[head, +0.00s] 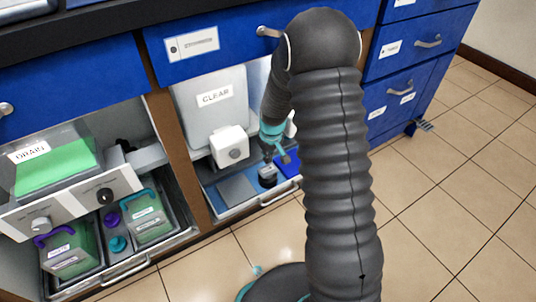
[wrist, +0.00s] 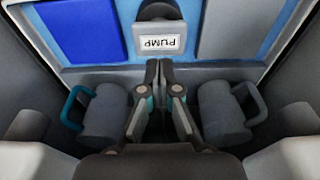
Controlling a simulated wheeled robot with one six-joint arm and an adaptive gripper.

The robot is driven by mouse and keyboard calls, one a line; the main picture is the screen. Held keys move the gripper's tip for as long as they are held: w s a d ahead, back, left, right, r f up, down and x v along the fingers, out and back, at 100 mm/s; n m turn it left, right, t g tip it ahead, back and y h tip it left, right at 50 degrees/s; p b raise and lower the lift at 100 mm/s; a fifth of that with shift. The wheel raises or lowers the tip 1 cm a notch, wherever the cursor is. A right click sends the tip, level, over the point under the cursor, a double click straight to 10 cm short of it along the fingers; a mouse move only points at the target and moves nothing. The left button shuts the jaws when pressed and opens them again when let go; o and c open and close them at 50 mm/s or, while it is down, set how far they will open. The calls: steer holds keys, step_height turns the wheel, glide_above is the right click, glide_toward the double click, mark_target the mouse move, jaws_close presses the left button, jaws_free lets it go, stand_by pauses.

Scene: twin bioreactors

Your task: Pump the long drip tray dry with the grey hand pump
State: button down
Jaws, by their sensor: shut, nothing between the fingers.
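The pump (wrist: 159,12) has a dark rounded top and a white label reading PUMP, upside down in the wrist view. In the head view the pump (head: 267,177) stands low in the middle bay, between a grey pad and a blue pad. It is on a long light-blue tray (head: 238,209), which I take for the drip tray. I cannot make out any liquid in it. My gripper (wrist: 159,70) is shut and empty, its fingertips just short of the pump's label in the wrist view. In the head view my gripper (head: 282,156) is just above and right of the pump.
A CLEAR-labelled container (head: 212,96) and a white box (head: 229,147) stand behind the tray. A DRAIN-labelled container (head: 52,165) with green contents is at left, above green canisters (head: 148,219). Blue drawers (head: 195,45) overhang the bay. Tiled floor (head: 450,190) is clear at right.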

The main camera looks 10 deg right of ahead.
mark_target(268, 169)
steer(key=shift+f, duration=2.95)
steer(key=shift+r+p, duration=0.6)
steer(key=shift+r, duration=1)
steer(key=shift+f+b, duration=0.85)
steer(key=shift+f, duration=0.8)
steer(key=shift+r+p, duration=0.85)
steer(key=shift+r, duration=0.8)
steer(key=shift+f, duration=0.1)
